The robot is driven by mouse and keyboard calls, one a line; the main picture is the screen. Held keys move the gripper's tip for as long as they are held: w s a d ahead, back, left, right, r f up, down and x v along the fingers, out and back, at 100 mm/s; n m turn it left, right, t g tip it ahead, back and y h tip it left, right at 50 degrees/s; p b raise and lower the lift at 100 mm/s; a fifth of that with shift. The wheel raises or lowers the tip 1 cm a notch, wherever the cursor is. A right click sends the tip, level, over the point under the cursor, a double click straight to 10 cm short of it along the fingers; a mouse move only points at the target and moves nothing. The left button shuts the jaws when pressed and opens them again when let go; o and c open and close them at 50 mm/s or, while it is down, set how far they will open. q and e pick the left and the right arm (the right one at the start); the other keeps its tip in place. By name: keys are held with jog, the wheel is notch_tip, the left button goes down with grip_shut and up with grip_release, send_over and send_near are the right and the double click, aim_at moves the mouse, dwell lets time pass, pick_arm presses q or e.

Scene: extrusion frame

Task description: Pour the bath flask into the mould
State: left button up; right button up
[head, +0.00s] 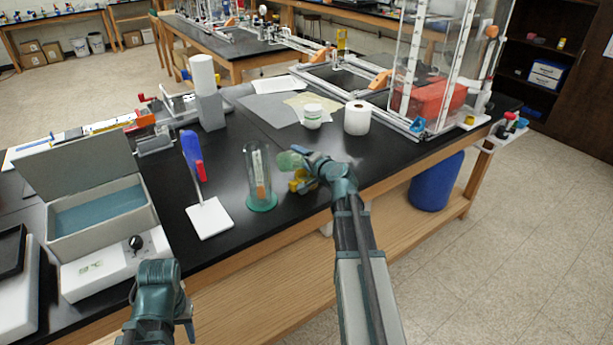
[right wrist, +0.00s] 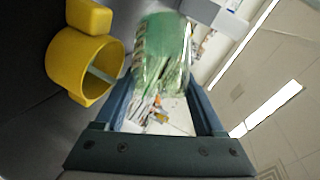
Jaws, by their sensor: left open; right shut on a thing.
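A translucent green flask (head: 291,161), which looks like the bath flask, is held in my right gripper (head: 306,163). In the right wrist view the flask (right wrist: 165,52) sits between the two fingers, and it points left, tilted, in the head view. I cannot tell its contents. A clear upright cylinder (head: 257,168) on a green base, with something orange showing through it, stands just left of the flask, apart from it; I cannot tell if it is the mould. My left gripper (head: 160,322) is open and empty in front of the table, its fingertips partly cut off.
A yellow ring-shaped holder (right wrist: 82,66) is beside the right gripper. An open water bath (head: 100,215) is at the left. A blue-and-red tool on a white plate (head: 209,218), a white-lidded jar (head: 312,116) and a paper roll (head: 357,118) stand on the black bench.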

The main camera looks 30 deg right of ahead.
jog(key=shift+s+d+r+m+t+y+b, duration=0.15)
jog(key=shift+m+t+b, duration=0.3)
jog(key=shift+b, duration=0.35)
jog(key=shift+w+r+m+t+y+b, duration=0.15)
jog(key=shift+m+t+b, duration=0.3)
jog(key=shift+b, duration=0.3)
dwell(1.1)
jog(key=shift+s+d+m+t+b, duration=0.25)
jog(key=shift+m+t+b, duration=0.55)
jog(key=shift+b, duration=0.6)
dwell(0.5)
